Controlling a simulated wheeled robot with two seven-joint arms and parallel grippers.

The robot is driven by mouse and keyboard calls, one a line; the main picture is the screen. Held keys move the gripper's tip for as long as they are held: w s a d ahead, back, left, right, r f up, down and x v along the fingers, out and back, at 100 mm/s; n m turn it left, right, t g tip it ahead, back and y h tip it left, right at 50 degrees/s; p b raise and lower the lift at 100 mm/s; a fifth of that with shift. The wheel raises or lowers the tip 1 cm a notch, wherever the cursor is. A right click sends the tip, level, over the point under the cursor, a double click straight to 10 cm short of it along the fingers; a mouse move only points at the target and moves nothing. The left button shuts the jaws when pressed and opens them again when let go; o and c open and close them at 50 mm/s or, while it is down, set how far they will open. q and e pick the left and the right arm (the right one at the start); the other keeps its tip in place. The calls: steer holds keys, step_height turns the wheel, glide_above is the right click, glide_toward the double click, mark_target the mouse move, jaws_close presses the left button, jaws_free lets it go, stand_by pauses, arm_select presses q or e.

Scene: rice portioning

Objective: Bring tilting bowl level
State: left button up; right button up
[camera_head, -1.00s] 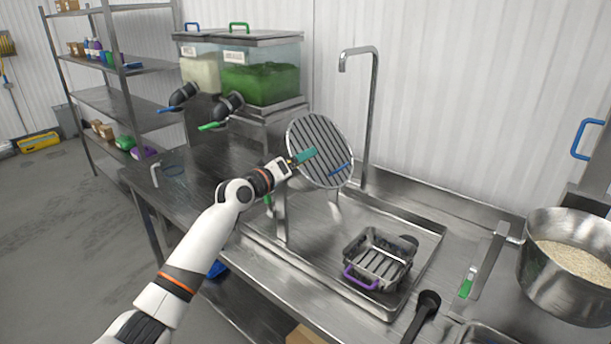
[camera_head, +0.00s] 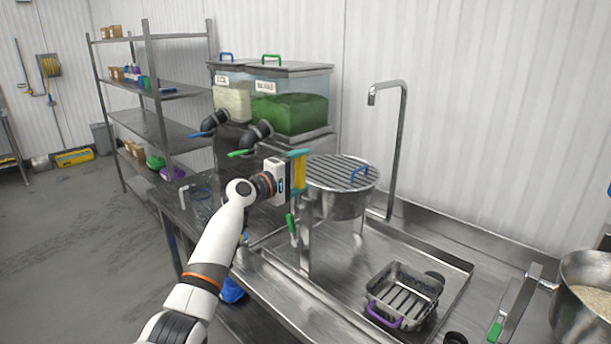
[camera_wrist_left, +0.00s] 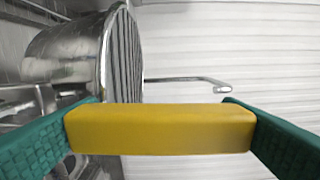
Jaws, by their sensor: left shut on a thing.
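My left gripper (camera_head: 298,172) is at the bowl's left side, shut on the yellow tilt handle (camera_wrist_left: 160,130). In the left wrist view the green fingers stand at both ends of that handle, with the bowl (camera_wrist_left: 68,52) behind it. How the handle joins the bowl is hidden. My right gripper is out of view.
Two dispensers (camera_head: 290,105) stand behind my left arm. A tall faucet (camera_head: 403,130) rises right of the bowl. A slatted steel tray with a purple handle (camera_head: 382,317) sits in the sink area. A pot of grain (camera_head: 590,285) is at far right.

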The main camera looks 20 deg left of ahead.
arm_select(q)
steer(key=shift+w+a+r+n, duration=0.1)
steer(key=shift+a+n, duration=0.2)
stand_by(0.4)
steer(key=o, duration=1.2)
steer(key=shift+a, duration=0.1)
steer(key=shift+b+v, duration=2.05)
steer(key=shift+v, duration=3.9)
